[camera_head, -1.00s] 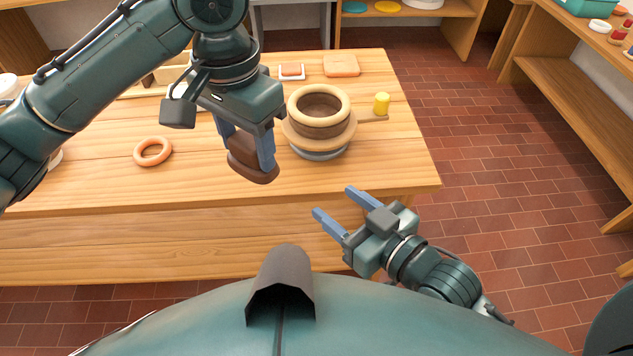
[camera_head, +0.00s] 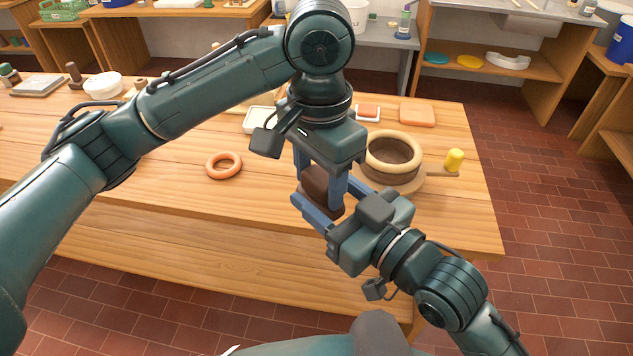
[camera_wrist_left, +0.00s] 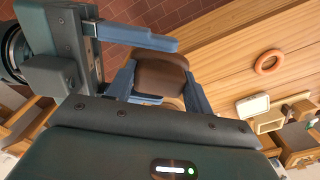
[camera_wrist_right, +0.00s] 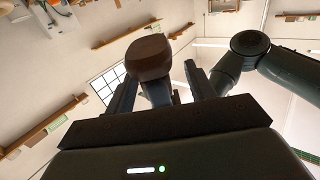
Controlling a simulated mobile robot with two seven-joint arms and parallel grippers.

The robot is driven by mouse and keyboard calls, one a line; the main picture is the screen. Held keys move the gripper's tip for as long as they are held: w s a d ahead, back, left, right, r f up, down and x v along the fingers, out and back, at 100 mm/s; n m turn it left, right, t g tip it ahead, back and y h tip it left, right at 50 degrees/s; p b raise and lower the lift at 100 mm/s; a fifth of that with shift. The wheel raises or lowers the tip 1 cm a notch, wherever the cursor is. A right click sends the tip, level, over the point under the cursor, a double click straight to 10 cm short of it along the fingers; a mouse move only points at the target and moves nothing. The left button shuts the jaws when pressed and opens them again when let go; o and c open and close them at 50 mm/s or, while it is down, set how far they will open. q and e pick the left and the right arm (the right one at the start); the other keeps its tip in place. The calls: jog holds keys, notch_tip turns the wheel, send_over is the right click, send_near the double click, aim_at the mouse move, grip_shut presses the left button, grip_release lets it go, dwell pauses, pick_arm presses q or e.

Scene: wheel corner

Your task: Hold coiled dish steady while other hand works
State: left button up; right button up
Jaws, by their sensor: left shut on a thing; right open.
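The coiled dish (camera_head: 393,155), a brown wall topped by a pale cream ring, sits on a round wooden wheel (camera_head: 412,184) near the table's right end. Its left side is partly hidden by my left gripper. My left gripper (camera_head: 320,183) points down, shut on a rounded brown piece (camera_head: 318,193), left of the dish and apart from it. The piece also shows in the left wrist view (camera_wrist_left: 160,78). My right gripper (camera_head: 325,192) is open, its fingers on either side of the brown piece. In the right wrist view the piece (camera_wrist_right: 148,57) stands between these fingers; contact is unclear.
An orange ring (camera_head: 223,166) lies on the table (camera_head: 130,190) to the left. A yellow-topped tool (camera_head: 454,160) stands right of the dish. An orange slab (camera_head: 417,114) and a pale tray (camera_head: 260,119) lie behind. The table's front left is clear.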

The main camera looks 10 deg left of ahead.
jog(key=shift+x, duration=1.3)
jog(key=shift+d, duration=0.1)
jog(key=shift+c, duration=0.3)
jog(key=shift+s, duration=0.1)
jog(key=c, duration=1)
pick_arm(q)
jog(key=o, duration=0.9)
jog(key=shift+o, duration=0.4)
jog(key=shift+d, duration=0.1)
jog(key=shift+s, duration=0.1)
